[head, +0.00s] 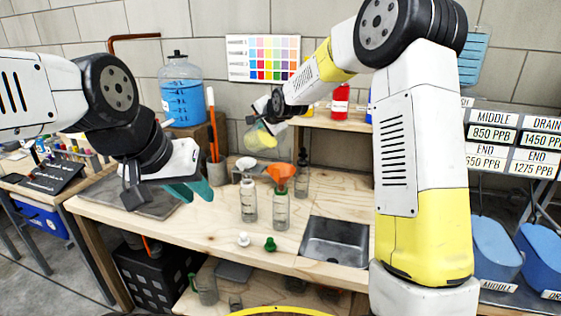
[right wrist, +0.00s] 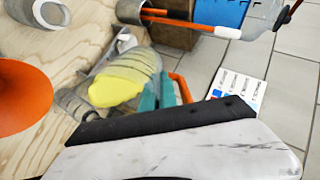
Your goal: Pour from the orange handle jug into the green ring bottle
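A clear jug (head: 258,139) with yellow liquid is held in the air above the back of the bench, left of and above the orange funnel (head: 281,174). It looks tilted. In the right wrist view the jug (right wrist: 120,82) has its orange handle (right wrist: 183,88) at the teal fingers of my right gripper (right wrist: 158,95), which is shut on it. The green ring bottle (head: 281,212) stands upright with the orange funnel in its mouth. The funnel (right wrist: 18,98) also shows in the right wrist view. My left gripper (head: 192,190) is open and empty, left of the bottles.
A white cap (head: 243,239) and a green cap (head: 270,244) lie in front. A sink (head: 335,241) is to the right. A blue-liquid carboy (head: 183,97) stands behind.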

